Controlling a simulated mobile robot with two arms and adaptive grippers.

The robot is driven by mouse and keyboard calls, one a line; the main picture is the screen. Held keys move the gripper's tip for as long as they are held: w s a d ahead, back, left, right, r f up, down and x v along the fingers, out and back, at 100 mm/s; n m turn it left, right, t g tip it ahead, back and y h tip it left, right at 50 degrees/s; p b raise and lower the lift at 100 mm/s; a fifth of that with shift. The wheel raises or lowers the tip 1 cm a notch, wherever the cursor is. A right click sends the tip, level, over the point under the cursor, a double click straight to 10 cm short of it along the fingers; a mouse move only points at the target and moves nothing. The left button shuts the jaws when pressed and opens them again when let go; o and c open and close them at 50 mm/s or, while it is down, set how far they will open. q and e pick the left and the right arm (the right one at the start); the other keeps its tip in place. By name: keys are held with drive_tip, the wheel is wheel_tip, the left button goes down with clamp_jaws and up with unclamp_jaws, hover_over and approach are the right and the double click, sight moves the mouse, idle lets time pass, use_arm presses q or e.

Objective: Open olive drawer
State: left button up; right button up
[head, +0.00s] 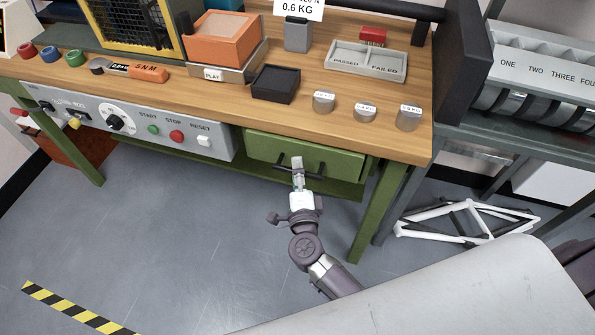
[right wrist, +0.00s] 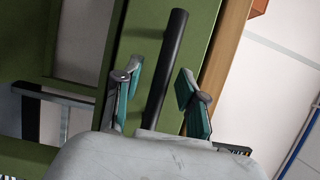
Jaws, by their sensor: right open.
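The olive drawer (head: 343,163) is under the wooden bench top, right of the control panel. Its front carries a dark bar handle (head: 315,174). I cannot tell if the front stands slightly out from the bench. My right gripper (head: 298,165) is at the handle and hides its middle. In the right wrist view the black handle (right wrist: 174,50) runs between the two teal-padded fingers of the right gripper (right wrist: 160,78), which are apart on either side of it. The olive drawer front (right wrist: 199,33) lies behind them. My left gripper is not in view.
The bench top (head: 220,95) overhangs the drawer. A green bench leg (head: 377,205) stands to its right. A white and black bike frame (head: 465,220) lies at the right. A control panel (head: 130,125) is left of the drawer. The grey floor (head: 190,235) in front is mostly clear.

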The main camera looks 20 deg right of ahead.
clamp_jaws()
drive_tip(key=shift+s, duration=0.1)
idle(0.4)
